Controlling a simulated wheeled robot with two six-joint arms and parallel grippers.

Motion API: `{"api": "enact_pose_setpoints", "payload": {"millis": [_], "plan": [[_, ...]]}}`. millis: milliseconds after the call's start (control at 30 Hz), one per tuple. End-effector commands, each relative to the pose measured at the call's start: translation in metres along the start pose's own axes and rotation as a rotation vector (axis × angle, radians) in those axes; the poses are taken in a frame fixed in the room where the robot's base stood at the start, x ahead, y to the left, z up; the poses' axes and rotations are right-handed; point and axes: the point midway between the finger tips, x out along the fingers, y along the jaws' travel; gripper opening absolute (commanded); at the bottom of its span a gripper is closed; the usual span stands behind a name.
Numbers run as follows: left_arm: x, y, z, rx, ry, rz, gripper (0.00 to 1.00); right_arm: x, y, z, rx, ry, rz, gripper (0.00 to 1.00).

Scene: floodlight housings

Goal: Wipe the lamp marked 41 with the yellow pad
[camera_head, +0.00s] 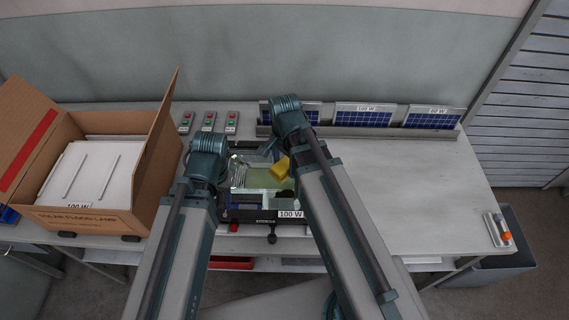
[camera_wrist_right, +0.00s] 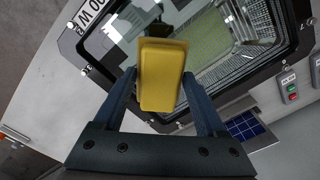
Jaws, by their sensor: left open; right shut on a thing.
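A floodlight lamp (camera_head: 262,212) with a black frame and a glass front lies on the table in front of me. Its label reads 100 W; I cannot read a 41 on it. The lamp fills the upper part of the right wrist view (camera_wrist_right: 212,42), its LED panel and reflector showing through the glass. My right gripper (camera_wrist_right: 160,88) is shut on the yellow pad (camera_wrist_right: 162,72), over the lamp. The pad also shows in the head view (camera_head: 281,169); I cannot tell whether it touches the glass. My left gripper (camera_head: 228,172) is open at the lamp's left side, partly hidden by its arm.
An open cardboard box (camera_head: 95,216) with white 100 W panels stands at the left. Several small switch boxes (camera_head: 208,121) and a rack of solar panels (camera_head: 362,117) line the back. The table's right side is clear except for a small holder (camera_head: 497,230) at the edge.

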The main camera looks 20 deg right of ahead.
Motion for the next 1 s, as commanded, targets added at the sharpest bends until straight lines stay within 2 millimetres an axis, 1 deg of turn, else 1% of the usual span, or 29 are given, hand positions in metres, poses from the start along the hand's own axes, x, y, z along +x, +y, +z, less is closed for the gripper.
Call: {"api": "enact_pose_setpoints", "payload": {"millis": [267,367,600,667,1000], "plan": [[-0.001,0.0,0.0,0.0,0.0,0.0,0.51,-0.001,0.0,0.0,0.0,0.0,0.0,0.29],[-0.006,0.0,0.001,0.0,-0.001,0.001,0.51,-0.006,0.0,0.0,0.0,0.0,0.0,0.29],[-0.028,-0.003,0.002,0.0,-0.001,0.001,0.51,-0.028,0.0,0.0,0.0,0.0,0.0,0.29],[-0.031,-0.003,0.002,0.0,-0.001,0.001,0.51,-0.031,0.0,0.0,0.0,0.0,0.0,0.29],[-0.029,-0.003,0.002,0.0,-0.001,0.001,0.51,-0.029,0.0,0.0,0.0,0.0,0.0,0.29]]}}
